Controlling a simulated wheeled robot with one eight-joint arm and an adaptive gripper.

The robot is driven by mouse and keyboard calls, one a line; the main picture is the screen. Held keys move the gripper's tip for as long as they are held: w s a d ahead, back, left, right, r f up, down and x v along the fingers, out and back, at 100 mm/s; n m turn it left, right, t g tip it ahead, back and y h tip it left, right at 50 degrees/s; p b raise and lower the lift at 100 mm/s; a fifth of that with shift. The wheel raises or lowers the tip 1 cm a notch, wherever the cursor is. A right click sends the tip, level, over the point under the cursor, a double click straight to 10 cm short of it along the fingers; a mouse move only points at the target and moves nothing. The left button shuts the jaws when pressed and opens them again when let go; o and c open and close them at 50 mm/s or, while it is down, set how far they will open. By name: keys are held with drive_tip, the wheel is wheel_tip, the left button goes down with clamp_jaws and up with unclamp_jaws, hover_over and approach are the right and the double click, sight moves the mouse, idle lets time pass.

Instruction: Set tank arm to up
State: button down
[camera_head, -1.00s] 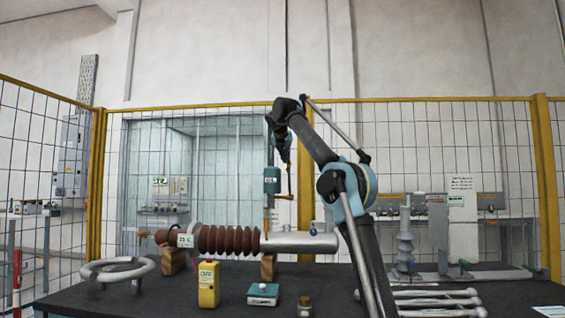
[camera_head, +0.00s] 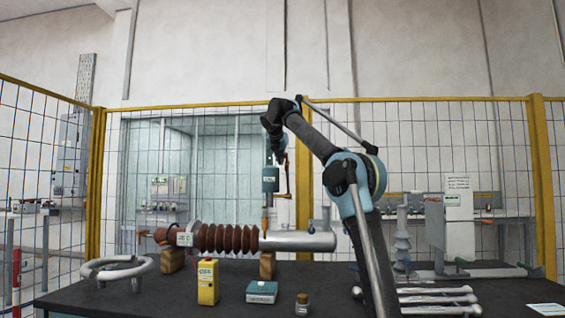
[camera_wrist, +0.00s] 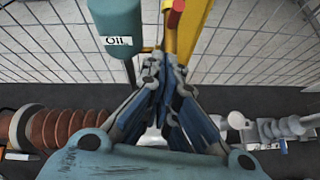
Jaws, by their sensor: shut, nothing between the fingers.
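The teal oil tank (camera_head: 270,179) hangs on a pole above the tabletop in the head view; it also shows at the top left of the wrist view (camera_wrist: 116,22) with its label. A thin orange-brown arm (camera_head: 289,181) stands upright just right of the tank, with a short bar running back toward the pole. In the wrist view a red end (camera_wrist: 174,16) shows beside the tank. My gripper (camera_wrist: 167,64) is shut and empty, its fingertips just right of the tank's pole. In the head view my gripper (camera_head: 280,158) is small and dark above the tank; contact with the arm cannot be told.
A ribbed brown bushing (camera_head: 228,239) with a grey cylinder (camera_head: 298,241) lies on wooden blocks below. A yellow-framed mesh fence stands behind.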

drive_tip(key=s+r, duration=0.6)
drive_tip(key=r, duration=0.1)
drive_tip(key=shift+a, duration=0.3)
drive_tip(key=shift+s, duration=0.1)
